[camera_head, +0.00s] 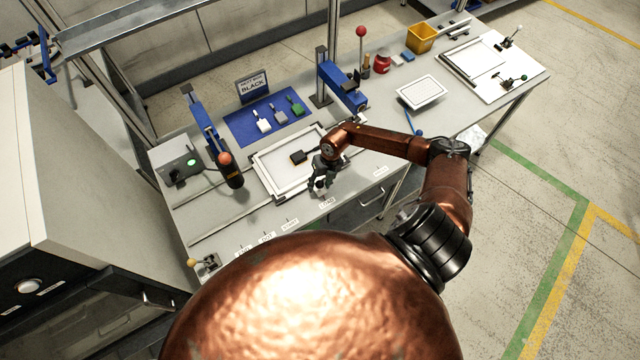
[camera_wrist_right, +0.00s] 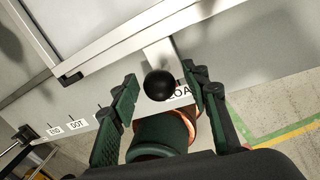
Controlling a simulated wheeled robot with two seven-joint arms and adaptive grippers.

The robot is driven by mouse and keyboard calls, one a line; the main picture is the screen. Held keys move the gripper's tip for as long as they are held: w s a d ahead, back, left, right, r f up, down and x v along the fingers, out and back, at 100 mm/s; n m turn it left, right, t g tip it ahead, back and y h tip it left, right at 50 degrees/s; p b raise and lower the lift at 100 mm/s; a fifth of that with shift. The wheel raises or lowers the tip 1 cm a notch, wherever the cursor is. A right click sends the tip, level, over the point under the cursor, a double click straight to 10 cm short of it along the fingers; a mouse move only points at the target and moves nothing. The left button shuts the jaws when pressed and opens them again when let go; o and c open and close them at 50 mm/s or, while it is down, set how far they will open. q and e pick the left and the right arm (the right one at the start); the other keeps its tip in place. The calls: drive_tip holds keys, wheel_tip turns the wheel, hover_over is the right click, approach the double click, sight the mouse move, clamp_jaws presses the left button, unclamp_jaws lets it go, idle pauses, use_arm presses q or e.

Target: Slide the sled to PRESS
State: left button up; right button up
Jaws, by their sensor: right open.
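The sled is a white rectangular frame (camera_head: 262,180) on the bench's front rail, also seen in the wrist view (camera_wrist_right: 105,58). A small dark block (camera_head: 298,157) lies inside it. A black ball knob (camera_wrist_right: 160,84) stands on a light bracket at the sled's front. My right gripper (camera_head: 322,180) is at the sled's front right; in the wrist view its open fingers (camera_wrist_right: 160,80) flank the knob, with gaps visible. The knob is near the LOAD label (camera_wrist_right: 180,94), which the right finger partly covers. I cannot read a PRESS label. My left gripper is not in view.
Blue posts stand left (camera_head: 203,125) and right (camera_head: 343,88) of the sled. A blue mat (camera_head: 240,128) with several small tools lies behind it. Several labels, including DOT (camera_wrist_right: 77,124), line the front edge. A white panel (camera_head: 420,91) lies at right.

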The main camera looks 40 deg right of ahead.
drive_tip(key=shift+c, duration=0.3)
clamp_jaws()
idle(0.3)
